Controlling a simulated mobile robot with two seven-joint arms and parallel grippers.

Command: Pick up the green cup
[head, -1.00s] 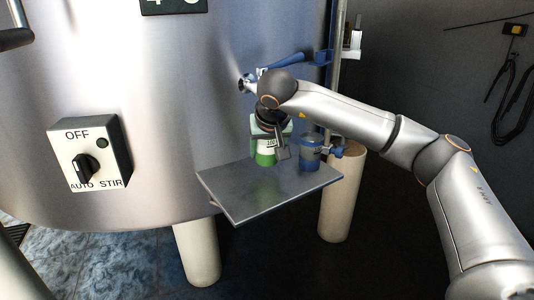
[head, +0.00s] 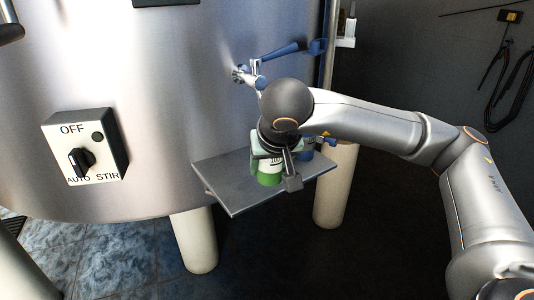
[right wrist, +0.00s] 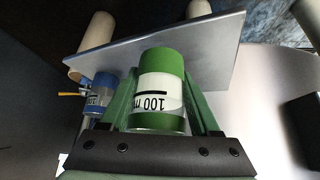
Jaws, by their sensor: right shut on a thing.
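The green cup (head: 268,174) has a white label band. In the head view it is over the grey shelf (head: 222,187), partly hidden by my right gripper (head: 272,162). In the right wrist view the green cup (right wrist: 158,82) sits between the two green fingers of my right gripper (right wrist: 160,112), which is shut on it. The label reads "100 m", upside down there. I cannot tell for sure whether the cup's base is clear of the shelf. My left gripper is not in view.
A blue cup (right wrist: 101,95) stands to the left in the right wrist view, close by. The steel tank wall (head: 165,100) rises behind the shelf. A valve with a blue handle (head: 282,51) sticks out above it. A switch box (head: 84,145) is at left.

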